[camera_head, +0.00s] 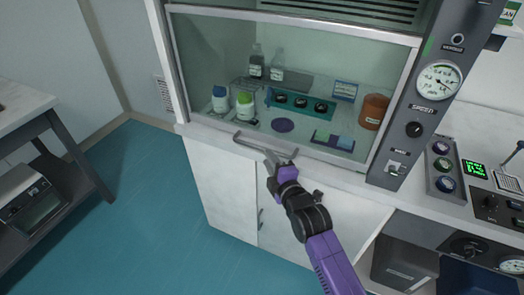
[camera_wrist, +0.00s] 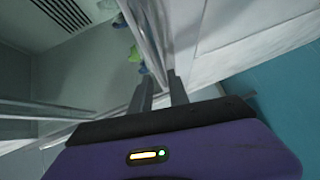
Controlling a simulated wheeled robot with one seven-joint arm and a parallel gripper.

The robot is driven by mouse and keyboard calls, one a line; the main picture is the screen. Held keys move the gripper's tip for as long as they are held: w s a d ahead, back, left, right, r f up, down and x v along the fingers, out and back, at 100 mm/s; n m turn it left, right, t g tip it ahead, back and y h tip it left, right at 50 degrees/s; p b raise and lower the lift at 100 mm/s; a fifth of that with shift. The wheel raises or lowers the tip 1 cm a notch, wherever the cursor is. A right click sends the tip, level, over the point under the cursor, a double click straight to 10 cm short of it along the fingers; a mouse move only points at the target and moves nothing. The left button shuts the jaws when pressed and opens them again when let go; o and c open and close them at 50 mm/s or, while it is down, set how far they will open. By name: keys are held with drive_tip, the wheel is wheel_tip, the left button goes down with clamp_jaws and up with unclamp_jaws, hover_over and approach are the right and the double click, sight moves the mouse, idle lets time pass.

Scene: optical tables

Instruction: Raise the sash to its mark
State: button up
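The fume hood's glass sash (camera_head: 225,55) stands over the hood's opening, its lower edge near the white front sill. A grey bar handle (camera_head: 247,145) runs along the front near the lower edge. A small green mark (camera_head: 428,46) is on the right post, high up near the gauge. My gripper (camera_head: 272,157) is at the handle's right half, reaching in from below. In the wrist view its two fingers (camera_wrist: 161,88) are parted, with nothing clearly clamped between them. The contact with the handle is hard to make out.
Inside the hood stand bottles (camera_head: 245,103), a teal rack (camera_head: 290,108) and a brown container (camera_head: 374,110). A control panel (camera_head: 410,110) with gauge and knobs is on the right post. A side table (camera_head: 20,115) is at left. Teal floor is clear in front.

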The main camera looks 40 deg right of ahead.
drive_tip(key=shift+x, duration=2.6)
clamp_jaws()
drive_tip(key=shift+f, duration=0.1)
